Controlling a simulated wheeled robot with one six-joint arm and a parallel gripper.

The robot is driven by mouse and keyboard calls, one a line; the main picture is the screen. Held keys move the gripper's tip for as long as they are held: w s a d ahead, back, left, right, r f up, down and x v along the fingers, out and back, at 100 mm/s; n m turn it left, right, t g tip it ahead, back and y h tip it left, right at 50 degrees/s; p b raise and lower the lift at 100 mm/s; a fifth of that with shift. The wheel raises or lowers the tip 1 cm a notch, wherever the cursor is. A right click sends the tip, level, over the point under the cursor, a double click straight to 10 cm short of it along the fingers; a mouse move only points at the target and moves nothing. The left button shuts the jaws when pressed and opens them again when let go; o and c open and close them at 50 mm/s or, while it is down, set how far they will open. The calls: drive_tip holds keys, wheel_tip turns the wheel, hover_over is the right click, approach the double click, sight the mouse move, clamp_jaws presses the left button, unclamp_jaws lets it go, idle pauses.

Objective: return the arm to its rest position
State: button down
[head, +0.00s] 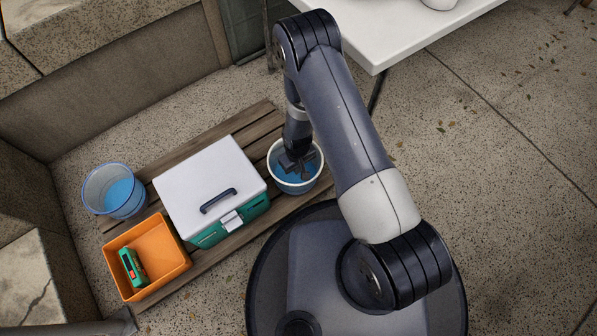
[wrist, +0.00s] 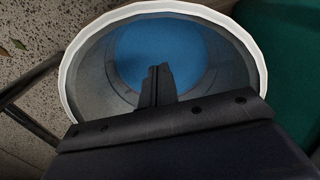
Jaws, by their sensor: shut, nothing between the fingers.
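My gripper (head: 292,165) points down over the white-rimmed bucket (head: 316,177) at the right end of the wooden slats. In the wrist view my gripper (wrist: 160,70) is shut with nothing between its fingers. Its fingertips show against the blue inside of the bucket (wrist: 70,70), within the rim as seen from above. How deep the fingers reach is hard to tell. My arm stretches from my base at the lower right up to a bend near the white table, then down to the bucket.
A white-lidded green box (head: 205,180) stands left of the bucket on the wooden slats (head: 265,122). An orange bin (head: 165,250) holds a green item (head: 133,268). A clear blue bucket (head: 113,192) stands at the left. A white table (head: 400,30) is close behind my arm. Stone walls edge the left.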

wheel_tip(320, 180, up, 10)
drive_tip(key=p, duration=0.3)
drive_tip(key=shift+s+d+f, duration=0.15)
drive_tip(key=shift+s+f, duration=0.05)
